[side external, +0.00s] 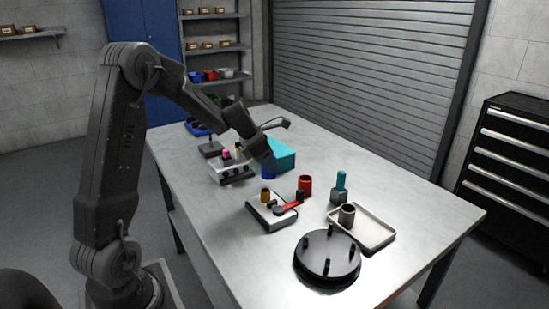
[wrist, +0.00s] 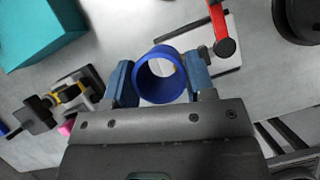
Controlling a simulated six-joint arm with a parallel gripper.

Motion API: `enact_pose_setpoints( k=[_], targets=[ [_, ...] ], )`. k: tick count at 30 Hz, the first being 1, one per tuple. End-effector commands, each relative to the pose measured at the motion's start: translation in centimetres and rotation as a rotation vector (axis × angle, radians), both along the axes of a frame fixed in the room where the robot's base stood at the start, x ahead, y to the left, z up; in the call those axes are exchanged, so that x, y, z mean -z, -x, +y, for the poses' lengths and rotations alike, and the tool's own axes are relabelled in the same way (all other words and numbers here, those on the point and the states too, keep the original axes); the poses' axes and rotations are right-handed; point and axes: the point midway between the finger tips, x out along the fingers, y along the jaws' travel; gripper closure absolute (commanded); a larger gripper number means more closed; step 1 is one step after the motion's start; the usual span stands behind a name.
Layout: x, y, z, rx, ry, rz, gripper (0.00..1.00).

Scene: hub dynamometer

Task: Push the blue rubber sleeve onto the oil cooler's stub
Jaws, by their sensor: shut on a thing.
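The blue rubber sleeve (wrist: 160,75) is an open ring, held between the two fingers of my gripper (wrist: 161,80). In the side view the sleeve (side external: 268,172) hangs below my gripper (side external: 263,155), above the table. A pale plate fixture (side external: 272,214) with a brass-coloured stub (side external: 266,195) and a red lever (side external: 287,207) stands nearer the camera, apart from the sleeve. In the wrist view the plate (wrist: 203,42) lies beyond the sleeve, and part of it shows through the bore. I cannot tell for certain whether this fixture is the oil cooler.
A teal box (side external: 284,154) stands close behind the sleeve. A fixture with a pink part (side external: 232,170) is to the left. A red sleeve (side external: 305,185), a teal-topped part (side external: 340,187), a tray (side external: 374,236) and a black pegged disc (side external: 327,262) are to the right.

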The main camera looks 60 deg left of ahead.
Motion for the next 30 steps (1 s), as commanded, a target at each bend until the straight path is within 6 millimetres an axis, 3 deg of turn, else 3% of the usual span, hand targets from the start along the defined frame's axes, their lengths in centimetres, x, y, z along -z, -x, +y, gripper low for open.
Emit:
enact_pose_setpoints(
  k=[3, 7, 22, 30],
  targets=[
    [-0.2, 1.8, -1.4, 0.055, 0.001, -0.007, 0.71],
    [-0.1, 2.5, -2.0, 0.085, 0.0, -0.011, 0.71],
    [4.3, 2.6, -2.1, 0.089, 0.003, -0.011, 0.71],
    [5.5, 2.6, -2.1, 0.088, 0.001, -0.01, 0.71]
  ],
)
